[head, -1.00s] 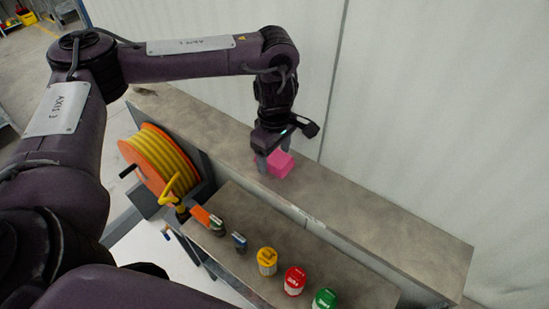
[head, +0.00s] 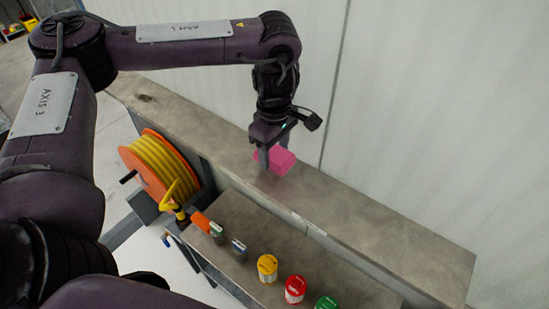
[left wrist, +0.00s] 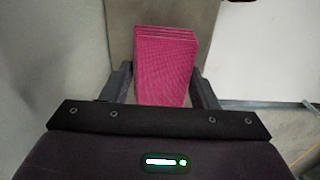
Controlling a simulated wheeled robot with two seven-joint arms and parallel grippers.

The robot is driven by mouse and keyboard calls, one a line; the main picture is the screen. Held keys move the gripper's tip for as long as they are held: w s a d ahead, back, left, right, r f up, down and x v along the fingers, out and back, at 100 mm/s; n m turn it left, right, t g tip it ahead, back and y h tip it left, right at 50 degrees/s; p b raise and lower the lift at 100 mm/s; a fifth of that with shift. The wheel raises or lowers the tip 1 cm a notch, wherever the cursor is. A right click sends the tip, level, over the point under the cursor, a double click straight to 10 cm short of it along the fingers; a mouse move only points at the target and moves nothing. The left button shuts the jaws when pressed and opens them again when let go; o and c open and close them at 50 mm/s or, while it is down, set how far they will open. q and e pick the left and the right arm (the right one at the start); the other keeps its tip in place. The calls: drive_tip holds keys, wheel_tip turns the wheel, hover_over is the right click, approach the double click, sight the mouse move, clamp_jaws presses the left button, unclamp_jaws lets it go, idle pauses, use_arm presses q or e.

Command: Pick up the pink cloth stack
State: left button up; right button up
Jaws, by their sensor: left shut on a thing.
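The pink cloth stack (head: 282,160) is at the upper grey shelf (head: 365,210), in the middle of the head view. My left gripper (head: 268,158) points down and is shut on it. The stack looks slightly tilted and seems to be just above the shelf top, though the gap is hard to judge. In the left wrist view the folded stack (left wrist: 165,65) sits between the two fingers (left wrist: 162,88), with its layered edge at the far end. My right gripper is not in view.
A lower shelf (head: 250,215) in front holds a yellow can (head: 267,268), a red can (head: 295,290), a green can (head: 326,303) and small items. An orange reel with yellow hose (head: 160,165) stands left. A pale wall (head: 420,110) rises behind. The upper shelf's right side is clear.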

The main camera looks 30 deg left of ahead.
sight(273, 152)
use_arm(q)
wheel_tip(273, 152, up, 3)
drive_tip(key=shift+s+r, duration=0.1)
drive_tip(key=shift+s, duration=0.05)
drive_tip(key=s+a+p, duration=0.2)
drive_tip(key=s, duration=1.7)
drive_tip(key=shift+a, duration=0.35)
